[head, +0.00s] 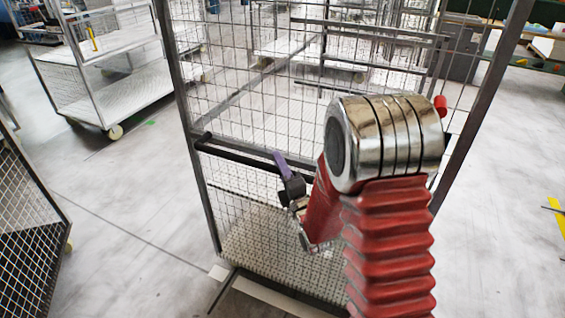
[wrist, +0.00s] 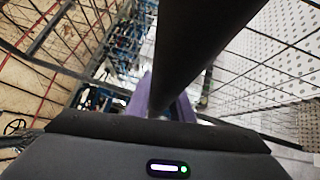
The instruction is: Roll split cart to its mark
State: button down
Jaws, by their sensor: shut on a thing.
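A tall wire-mesh cart (head: 188,100) with grey posts stands right in front of me, its pale deck (head: 262,235) low down. A black push bar (head: 235,151) crosses its near side. My gripper (head: 284,172), with purple fingers, is shut on this bar. In the wrist view the dark bar (wrist: 195,50) runs down to my gripper (wrist: 158,100), where a purple finger shows beside it. My red arm hides the right part of the bar and deck. A yellow floor marking (head: 557,218) shows at the right edge; I cannot tell if it is the cart's mark.
Another mesh cart (head: 120,85) stands at the back left. A dark mesh frame (head: 30,250) is close at the left edge. More mesh carts stand behind the near one, and a green bench (head: 470,25) at the back right.

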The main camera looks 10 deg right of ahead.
jog(key=shift+s+d+f, duration=0.15)
jog(key=shift+d+f, duration=0.05)
jog(key=shift+f, duration=0.1)
jog(key=c, duration=1.9)
grip_release()
jog(key=o, duration=0.3)
jog(key=shift+a+r, duration=0.15)
jog(key=shift+r, duration=0.05)
jog(key=shift+o, duration=0.2)
